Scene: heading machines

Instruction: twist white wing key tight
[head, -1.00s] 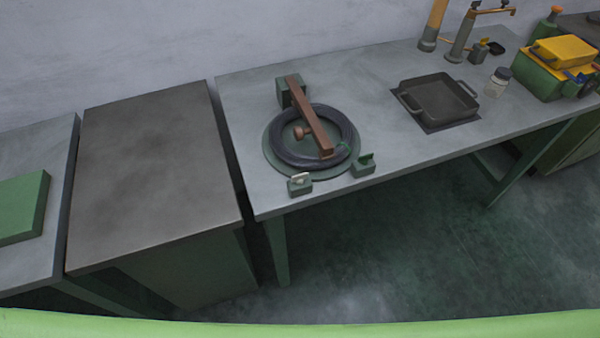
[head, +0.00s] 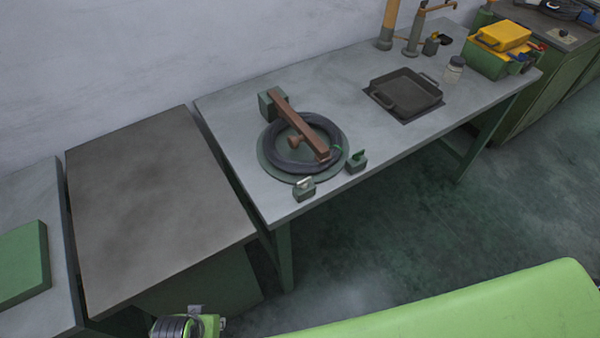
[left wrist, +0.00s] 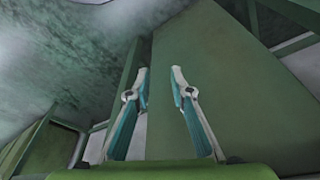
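A small green block with a white piece on top, probably the white wing key (head: 304,184), sits near the front edge of the grey bench, beside the round green plate (head: 264,160). A similar block with a green top piece (head: 357,160) sits to its right. My left gripper (left wrist: 160,72) is open and empty in the left wrist view, with its two fingers apart before a green panel. The key is not seen in that view. My right gripper is in neither view.
A black coiled ring (head: 341,135) lies on the plate under a brown bar (head: 300,124). A dark pan (head: 408,94), a jar (head: 453,72) and a yellow-topped green box (head: 488,60) stand to the right. A brown-topped cabinet (head: 150,200) adjoins on the left.

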